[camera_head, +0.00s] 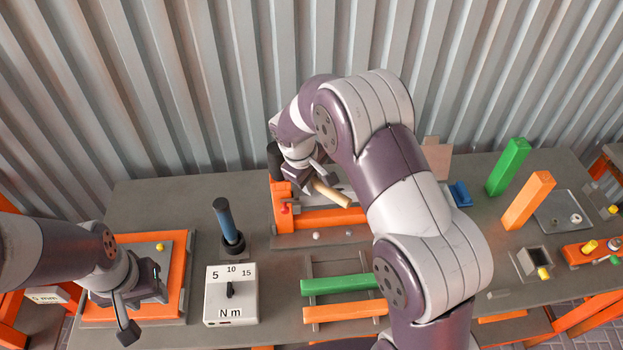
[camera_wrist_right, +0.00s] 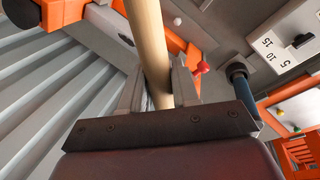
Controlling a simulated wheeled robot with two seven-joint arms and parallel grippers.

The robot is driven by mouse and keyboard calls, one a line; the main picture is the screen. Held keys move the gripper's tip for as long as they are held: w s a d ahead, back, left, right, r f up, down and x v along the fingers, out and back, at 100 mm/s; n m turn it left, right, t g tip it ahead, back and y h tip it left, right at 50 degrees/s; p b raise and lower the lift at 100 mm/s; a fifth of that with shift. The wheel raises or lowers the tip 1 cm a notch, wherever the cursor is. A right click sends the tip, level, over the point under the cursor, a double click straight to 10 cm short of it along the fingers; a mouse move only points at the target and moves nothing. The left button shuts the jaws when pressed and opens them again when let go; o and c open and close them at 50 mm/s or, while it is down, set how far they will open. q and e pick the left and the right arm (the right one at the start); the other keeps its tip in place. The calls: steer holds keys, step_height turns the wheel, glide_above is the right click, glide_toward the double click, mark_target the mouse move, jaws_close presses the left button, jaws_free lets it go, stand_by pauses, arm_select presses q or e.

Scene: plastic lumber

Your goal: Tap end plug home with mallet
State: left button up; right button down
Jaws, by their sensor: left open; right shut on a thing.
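My right gripper (camera_head: 308,181) is shut on the wooden handle of the mallet (camera_head: 332,193), above the back of the bench. The handle (camera_wrist_right: 146,40) runs between the fingers in the right wrist view. A dark round shape (camera_head: 274,153), in line with the handle, looks like the mallet's head; the gripper hides the part between. Under the mallet is an orange fixture (camera_head: 282,215) with a small red knob (camera_head: 285,210). I cannot make out the end plug for certain. My left gripper (camera_head: 157,286) is open and empty over an orange-framed tray (camera_head: 183,262).
A torque box (camera_head: 231,305) and a blue-handled tool in a dark holder (camera_head: 225,222) stand between the arms. Green (camera_head: 340,285) and orange (camera_head: 345,311) bars lie in front. Upright green (camera_head: 508,166) and orange (camera_head: 528,200) posts stand right. Corrugated wall behind.

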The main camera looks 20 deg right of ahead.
steer(key=shift+s, duration=0.1)
step_height(320, 180, up, 4)
steer(key=p, duration=0.3)
steer(key=shift+f, duration=0.1)
stand_by(0.5)
